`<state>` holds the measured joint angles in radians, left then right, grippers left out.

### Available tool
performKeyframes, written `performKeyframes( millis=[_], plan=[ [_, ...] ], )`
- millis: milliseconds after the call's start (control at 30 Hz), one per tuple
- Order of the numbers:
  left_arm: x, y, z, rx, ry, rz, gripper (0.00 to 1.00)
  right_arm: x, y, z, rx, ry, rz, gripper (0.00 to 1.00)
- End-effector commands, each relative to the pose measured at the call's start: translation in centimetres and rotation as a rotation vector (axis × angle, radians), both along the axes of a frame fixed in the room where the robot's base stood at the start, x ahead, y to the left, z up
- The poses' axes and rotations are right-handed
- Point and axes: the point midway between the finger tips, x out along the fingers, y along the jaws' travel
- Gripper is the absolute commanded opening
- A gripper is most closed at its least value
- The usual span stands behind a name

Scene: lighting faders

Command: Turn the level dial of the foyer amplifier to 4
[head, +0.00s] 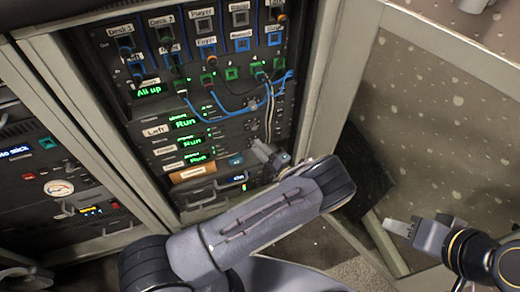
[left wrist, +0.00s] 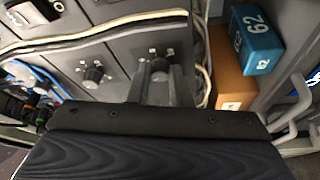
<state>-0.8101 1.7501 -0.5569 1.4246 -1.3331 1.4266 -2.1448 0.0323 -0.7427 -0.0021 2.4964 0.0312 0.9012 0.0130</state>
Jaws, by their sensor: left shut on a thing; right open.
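A stack of amplifiers (head: 188,142) sits low in the rack, with several green displays reading "Run". Their name labels are mostly too small to read; one reads "Left". My left gripper (head: 272,158) is at the right end of these units. In the left wrist view its two fingers (left wrist: 160,80) are shut on a dark dial (left wrist: 160,64), whose pointer and scale are mostly hidden by the fingers. Another dark dial (left wrist: 95,73) with a pale scale stands free to its left. My right gripper (head: 412,227) is open and empty, away from the rack at the right.
Pale and blue cables (head: 268,108) hang close beside the left gripper; a pale cable (left wrist: 95,33) crosses above the dials. A blue box (left wrist: 257,40) and a brown box (left wrist: 230,66) stand right of the dials. A patch panel (head: 205,60) with several plugs is above.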

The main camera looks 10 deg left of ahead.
Motion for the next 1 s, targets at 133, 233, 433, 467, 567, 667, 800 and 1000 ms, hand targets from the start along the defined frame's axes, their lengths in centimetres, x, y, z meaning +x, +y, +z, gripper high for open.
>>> performKeyframes(
  millis=[133, 233, 433, 467, 567, 667, 800, 1000],
  plan=[
    [0.0, 0.0, -0.1, 0.004, 0.006, -0.001, 0.00, 0.0, 0.0, 0.0, 0.000, 0.000, 0.000, 0.40],
    [0.0, 0.0, -0.1, 0.004, 0.006, -0.001, 0.00, 0.0, 0.0, 0.0, 0.000, 0.000, 0.000, 0.40],
    [0.0, 0.0, -0.1, 0.004, 0.005, -0.001, 0.21, 0.0, 0.0, 0.0, 0.000, 0.000, 0.000, 0.40],
    [0.0, 0.0, -0.1, 0.004, 0.005, -0.001, 0.25, 0.0, 0.0, 0.0, 0.000, 0.000, 0.000, 0.40],
    [0.0, 0.0, -0.1, 0.004, 0.005, -0.001, 0.38, 0.0, 0.0, 0.0, 0.000, 0.000, 0.000, 0.40],
    [0.0, 0.0, -0.1, 0.004, 0.003, -0.001, 0.40, 0.0, 0.0, 0.0, 0.000, 0.000, 0.000, 0.40],
    [0.0, 0.0, 0.0, 0.004, 0.003, -0.001, 0.40, 0.0, 0.0, 0.0, 0.000, 0.000, 0.000, 0.40],
    [-0.7, -1.2, -0.1, 0.004, 0.004, -0.005, 0.40, 0.0, 0.0, 0.3, 0.000, 0.000, 0.000, 0.40]
  ],
)
